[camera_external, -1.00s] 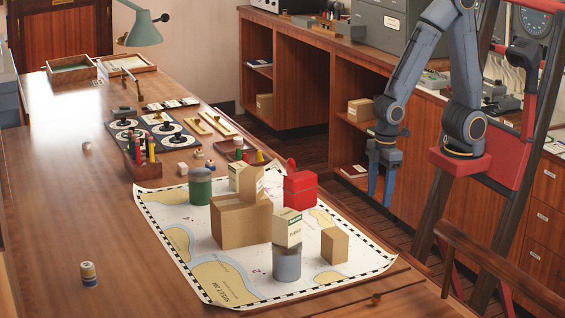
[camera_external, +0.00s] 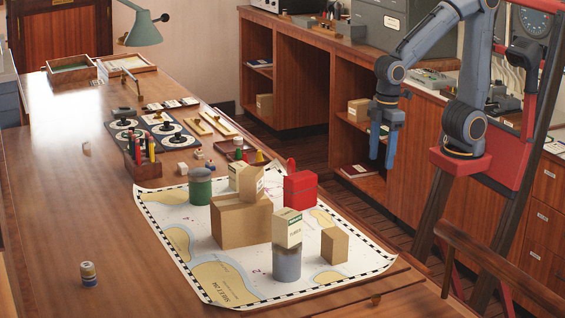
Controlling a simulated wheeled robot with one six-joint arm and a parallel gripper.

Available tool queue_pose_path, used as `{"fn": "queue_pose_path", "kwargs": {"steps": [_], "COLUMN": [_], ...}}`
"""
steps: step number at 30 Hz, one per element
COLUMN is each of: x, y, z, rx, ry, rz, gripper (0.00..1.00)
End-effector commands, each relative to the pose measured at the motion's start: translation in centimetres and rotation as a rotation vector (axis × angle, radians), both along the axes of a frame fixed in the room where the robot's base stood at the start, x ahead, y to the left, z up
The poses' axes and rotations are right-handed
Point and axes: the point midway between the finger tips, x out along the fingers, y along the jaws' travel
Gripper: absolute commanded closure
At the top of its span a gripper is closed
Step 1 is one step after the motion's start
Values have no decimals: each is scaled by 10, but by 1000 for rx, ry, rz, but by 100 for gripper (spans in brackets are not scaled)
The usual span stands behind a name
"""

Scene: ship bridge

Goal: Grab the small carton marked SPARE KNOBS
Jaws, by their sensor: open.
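No label reads clearly as SPARE KNOBS from here. A small cream carton with a green-topped label (camera_external: 287,229) stands on a grey cylindrical tin (camera_external: 286,264); its print is too small to read surely. Another small carton (camera_external: 250,181) sits on a larger brown box (camera_external: 241,222), with a label partly visible on it. A small tan carton (camera_external: 334,246) stands on the chart to the right, with no readable marking. My gripper (camera_external: 382,162) is open and empty, pointing down in the air, above and right of the cartons in the picture and apart from them.
A red box (camera_external: 300,189) and a green tin (camera_external: 200,187) stand close to the cartons on the chart (camera_external: 176,214). A pencil holder (camera_external: 143,163) and dials are farther back. The table's left side is mostly clear, with one small jar (camera_external: 88,274).

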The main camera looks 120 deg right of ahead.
Motion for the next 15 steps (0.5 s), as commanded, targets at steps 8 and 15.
{"fn": "queue_pose_path", "kwargs": {"steps": [8, 15], "x": [8, 41], "y": [3, 19], "z": [44, 52], "rx": [9, 52], "ry": [2, 7], "rz": [-28, -170], "gripper": [43, 43]}}
